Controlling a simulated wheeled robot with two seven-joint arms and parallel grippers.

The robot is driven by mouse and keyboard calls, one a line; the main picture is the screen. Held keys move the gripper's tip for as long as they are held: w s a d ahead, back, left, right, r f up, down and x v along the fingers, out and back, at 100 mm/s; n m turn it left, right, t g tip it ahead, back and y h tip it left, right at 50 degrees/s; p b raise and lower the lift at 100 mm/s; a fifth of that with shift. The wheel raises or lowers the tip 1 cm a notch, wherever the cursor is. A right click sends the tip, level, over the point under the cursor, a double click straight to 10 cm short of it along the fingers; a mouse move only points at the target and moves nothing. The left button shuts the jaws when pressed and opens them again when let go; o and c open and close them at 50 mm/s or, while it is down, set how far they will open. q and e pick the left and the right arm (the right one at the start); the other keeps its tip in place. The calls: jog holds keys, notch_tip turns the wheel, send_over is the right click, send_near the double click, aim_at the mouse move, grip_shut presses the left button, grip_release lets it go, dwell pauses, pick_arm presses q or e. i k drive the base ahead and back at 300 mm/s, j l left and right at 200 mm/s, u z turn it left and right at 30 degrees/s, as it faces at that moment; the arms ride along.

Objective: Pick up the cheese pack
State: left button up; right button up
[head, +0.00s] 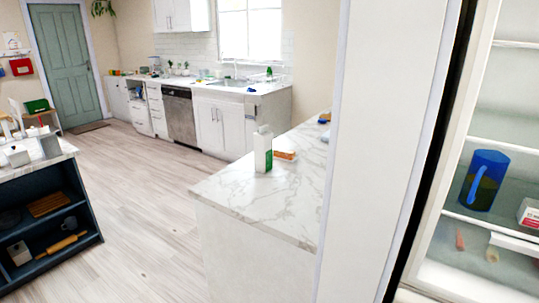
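No pack that I can surely name as cheese shows. A small flat orange pack (285,155) lies on the marble counter, just right of a white and green carton (263,149). A white and red box (529,214) stands on a shelf of the open fridge or shelving at the right, cut off by the picture edge. Labels on these are too small to read. Neither of my grippers is in view.
The marble counter (240,196) stands in the middle, beside a tall white panel (385,130). A blue pitcher (484,181) is on the right shelf. A dark shelf island (91,213) stands at left. The wooden floor (140,195) between is clear.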

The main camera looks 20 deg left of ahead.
aim_at(280, 153)
jog(key=u, duration=0.55)
jog(key=i+j+u, duration=0.45)
jog(key=j, duration=0.2)
jog(key=i+j+u, duration=0.7)
jog(key=i+u, duration=0.25)
jog(key=i, duration=0.25)
jog(key=i+j, duration=0.1)
jog(key=i, duration=1.25)
jog(key=i+z, duration=0.25)
jog(key=z, duration=0.2)
jog(key=i+z, duration=0.25)
jog(key=z, duration=0.2)
jog(key=i+j+z, duration=0.15)
jog(key=z, duration=0.3)
jog(key=i+z, duration=0.2)
jog(key=z, duration=0.25)
jog(key=i+z, duration=0.2)
jog(key=z, duration=0.25)
jog(key=i+j+z, duration=0.1)
jog(key=z, duration=0.35)
jog(key=i+j+z, duration=0.2)
jog(key=z, duration=0.25)
jog(key=i+j+z, duration=0.2)
jog(key=z, duration=0.25)
jog(key=j+z, duration=0.25)
jog(key=z, duration=0.2)
jog(key=i, duration=0.05)
